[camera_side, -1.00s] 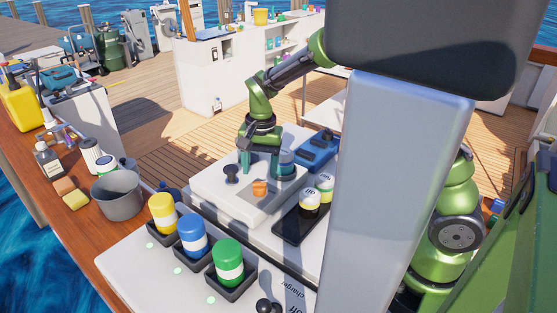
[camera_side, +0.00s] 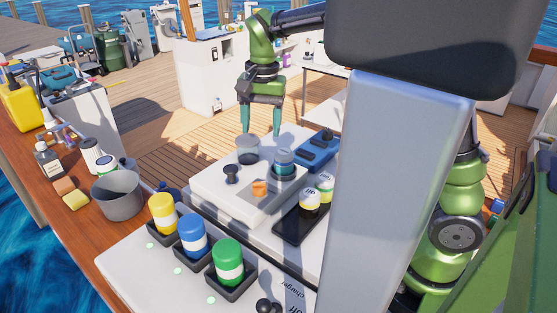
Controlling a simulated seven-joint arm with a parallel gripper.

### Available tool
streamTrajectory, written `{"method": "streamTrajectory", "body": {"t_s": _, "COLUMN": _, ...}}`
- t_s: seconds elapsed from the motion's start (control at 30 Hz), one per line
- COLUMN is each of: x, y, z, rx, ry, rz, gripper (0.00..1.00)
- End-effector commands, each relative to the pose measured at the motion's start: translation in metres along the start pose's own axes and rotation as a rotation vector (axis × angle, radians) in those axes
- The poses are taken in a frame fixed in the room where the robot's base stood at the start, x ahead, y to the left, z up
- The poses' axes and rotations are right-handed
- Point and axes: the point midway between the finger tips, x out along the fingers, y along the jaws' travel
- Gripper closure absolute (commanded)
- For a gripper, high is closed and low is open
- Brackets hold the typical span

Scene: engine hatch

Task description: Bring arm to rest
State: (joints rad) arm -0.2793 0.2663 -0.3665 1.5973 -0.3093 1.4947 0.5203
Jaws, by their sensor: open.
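My gripper (camera_side: 261,130) is in the air above the white engine hatch block. Its two teal fingers point down, spread apart, with nothing between them. Below it on the block are a grey, clear-looking cylinder (camera_side: 247,150), a teal-banded cylinder (camera_side: 284,163), a black knob (camera_side: 231,174) and a small orange piece (camera_side: 259,188). The fingers appear apart from all of these. The white block (camera_side: 213,182) has a grey recessed panel at its front.
A yellow (camera_side: 162,213), a blue (camera_side: 192,235) and a green canister (camera_side: 228,262) stand in black holders at the front. Two oil cans (camera_side: 310,202) sit on a black tray. A blue case (camera_side: 318,149) lies behind. A grey pot (camera_side: 117,195) stands left. A large grey column blocks the right.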

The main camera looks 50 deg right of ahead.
Motion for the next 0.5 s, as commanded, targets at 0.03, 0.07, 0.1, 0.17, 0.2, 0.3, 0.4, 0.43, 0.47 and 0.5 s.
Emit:
{"method": "streamTrajectory", "body": {"t_s": 0.03, "x": 0.0, "y": -0.001, "z": -0.001, "rx": -0.013, "ry": 0.003, "rz": -0.002, "gripper": 0.38}}
{"method": "streamTrajectory", "body": {"t_s": 0.07, "x": 0.0, "y": -0.002, "z": -0.002, "rx": -0.031, "ry": 0.009, "rz": -0.007, "gripper": 0.38}}
{"method": "streamTrajectory", "body": {"t_s": 0.1, "x": 0.005, "y": -0.001, "z": -0.002, "rx": -0.068, "ry": 0.012, "rz": -0.01, "gripper": 0.38}}
{"method": "streamTrajectory", "body": {"t_s": 0.17, "x": 0.014, "y": 0.003, "z": 0.005, "rx": -0.139, "ry": 0.006, "rz": -0.018, "gripper": 0.38}}
{"method": "streamTrajectory", "body": {"t_s": 0.2, "x": 0.014, "y": 0.007, "z": 0.011, "rx": -0.186, "ry": 0.002, "rz": -0.041, "gripper": 0.38}}
{"method": "streamTrajectory", "body": {"t_s": 0.3, "x": 0.009, "y": 0.024, "z": 0.028, "rx": -0.313, "ry": 0.004, "rz": -0.119, "gripper": 0.38}}
{"method": "streamTrajectory", "body": {"t_s": 0.4, "x": 0.0, "y": 0.043, "z": 0.049, "rx": -0.428, "ry": 0.025, "rz": -0.208, "gripper": 0.38}}
{"method": "streamTrajectory", "body": {"t_s": 0.43, "x": -0.003, "y": 0.05, "z": 0.055, "rx": -0.462, "ry": 0.037, "rz": -0.235, "gripper": 0.38}}
{"method": "streamTrajectory", "body": {"t_s": 0.47, "x": -0.005, "y": 0.056, "z": 0.061, "rx": -0.494, "ry": 0.049, "rz": -0.262, "gripper": 0.38}}
{"method": "streamTrajectory", "body": {"t_s": 0.5, "x": -0.009, "y": 0.065, "z": 0.07, "rx": -0.535, "ry": 0.072, "rz": -0.297, "gripper": 0.38}}
